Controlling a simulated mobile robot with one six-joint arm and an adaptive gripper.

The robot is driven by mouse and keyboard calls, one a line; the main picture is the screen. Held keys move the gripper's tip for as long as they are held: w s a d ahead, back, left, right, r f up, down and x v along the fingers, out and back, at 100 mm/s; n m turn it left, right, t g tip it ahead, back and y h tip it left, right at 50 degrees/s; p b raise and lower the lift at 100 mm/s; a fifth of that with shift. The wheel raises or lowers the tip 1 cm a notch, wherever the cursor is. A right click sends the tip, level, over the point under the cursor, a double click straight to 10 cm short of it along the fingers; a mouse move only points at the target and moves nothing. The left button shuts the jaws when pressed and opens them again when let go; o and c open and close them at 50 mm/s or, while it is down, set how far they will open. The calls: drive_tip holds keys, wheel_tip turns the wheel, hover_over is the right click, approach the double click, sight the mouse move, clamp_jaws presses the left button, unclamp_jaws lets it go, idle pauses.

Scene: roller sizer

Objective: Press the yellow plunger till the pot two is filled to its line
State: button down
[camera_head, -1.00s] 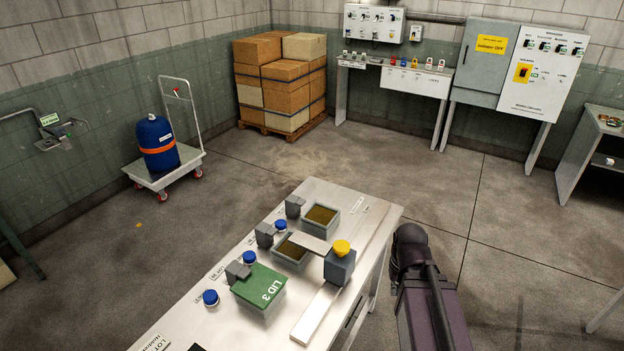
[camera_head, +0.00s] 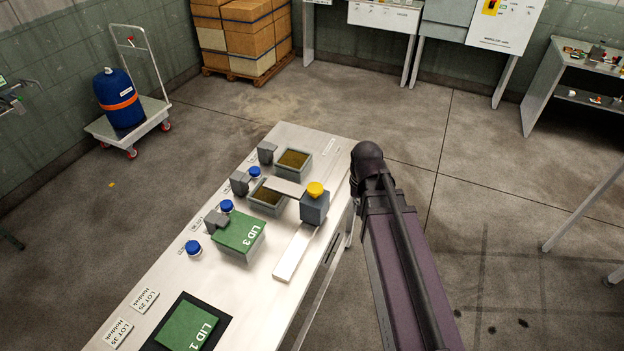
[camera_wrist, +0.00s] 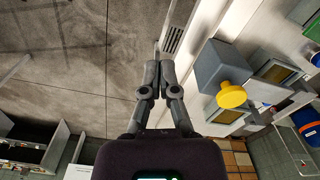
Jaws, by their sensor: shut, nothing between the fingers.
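The yellow plunger (camera_head: 315,189) stands up from a grey block dispenser (camera_head: 314,210) on the bench. A flat grey arm runs from the dispenser to the middle pot (camera_head: 262,209), which holds brown material and seems to be pot two; its number and fill line cannot be read. In the wrist view, the plunger (camera_wrist: 232,95) is to the right of my gripper (camera_wrist: 152,75). The gripper is shut and empty, apart from the plunger. My arm hides the gripper in the head view.
A pot under green lid 3 (camera_head: 240,234) and an open brown-filled pot (camera_head: 291,173) flank the middle pot. Blue-capped items (camera_head: 193,247) line the bench's left side. Lid 1 (camera_head: 188,327) lies on a dark mat.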

sight(315, 187)
drive_tip(key=w+a+r+m+p, duration=0.3)
drive_tip(key=w+a+r+p, duration=0.5)
drive_tip(key=w+a, duration=0.3)
drive_tip(key=w+r, duration=0.1)
drive_tip(key=w, duration=0.2)
drive_tip(key=shift+w+a+m, duration=0.15)
drive_tip(key=shift+a+m, duration=0.2)
drive_tip(key=shift+m, duration=0.05)
wheel_tip(315, 187, down, 14)
drive_tip(key=b, duration=1.3)
drive_tip(key=shift+r+b, duration=0.1)
drive_tip(key=shift+b, duration=0.3)
wheel_tip(315, 187, down, 3)
drive_tip(key=b, duration=0.3)
idle(0.4)
